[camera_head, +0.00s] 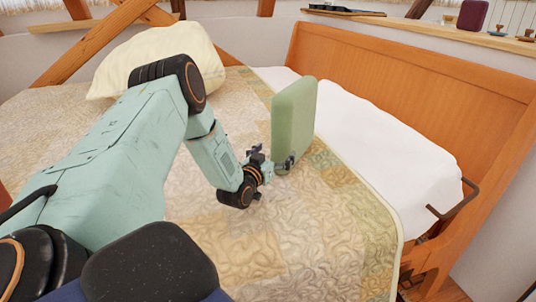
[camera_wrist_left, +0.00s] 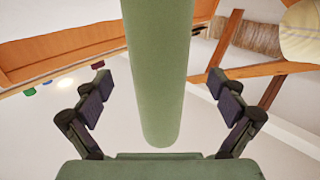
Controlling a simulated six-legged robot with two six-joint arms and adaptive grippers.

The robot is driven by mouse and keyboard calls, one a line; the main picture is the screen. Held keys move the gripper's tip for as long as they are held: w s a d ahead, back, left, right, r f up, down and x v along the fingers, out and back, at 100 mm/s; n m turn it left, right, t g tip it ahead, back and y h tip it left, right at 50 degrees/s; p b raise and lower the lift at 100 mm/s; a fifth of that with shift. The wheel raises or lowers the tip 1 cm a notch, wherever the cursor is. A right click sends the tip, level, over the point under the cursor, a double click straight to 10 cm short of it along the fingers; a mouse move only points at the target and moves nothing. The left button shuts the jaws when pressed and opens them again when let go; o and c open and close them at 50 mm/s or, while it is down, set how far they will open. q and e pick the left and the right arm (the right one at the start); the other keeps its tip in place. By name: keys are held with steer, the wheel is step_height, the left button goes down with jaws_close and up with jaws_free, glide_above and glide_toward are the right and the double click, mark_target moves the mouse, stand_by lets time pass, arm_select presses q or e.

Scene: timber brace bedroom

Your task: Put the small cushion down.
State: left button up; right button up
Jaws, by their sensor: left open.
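The small cushion (camera_head: 293,124) is green and stands upright on its edge on the patchwork quilt (camera_head: 270,240) of the bed. In the left wrist view the cushion (camera_wrist_left: 158,70) shows edge-on between the spread fingers. My left gripper (camera_head: 271,160) is open at the cushion's lower left side, with its fingers on either side of it. In the left wrist view my left gripper (camera_wrist_left: 158,105) shows clear gaps between both fingers and the cushion. The cushion's far face is hidden. My right gripper is not in view.
A large cream pillow (camera_head: 160,55) lies at the back left of the bed. The wooden headboard (camera_head: 420,75) runs behind the white sheet (camera_head: 375,150). A metal bracket (camera_head: 455,203) juts out at the right. The quilt in front of the cushion is clear.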

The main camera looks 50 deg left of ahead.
arm_select(q)
steer(key=p+v, duration=0.1)
steer(key=v, duration=0.4)
steer(key=shift+s+d+p, duration=0.15)
steer(key=shift+s+p, duration=0.2)
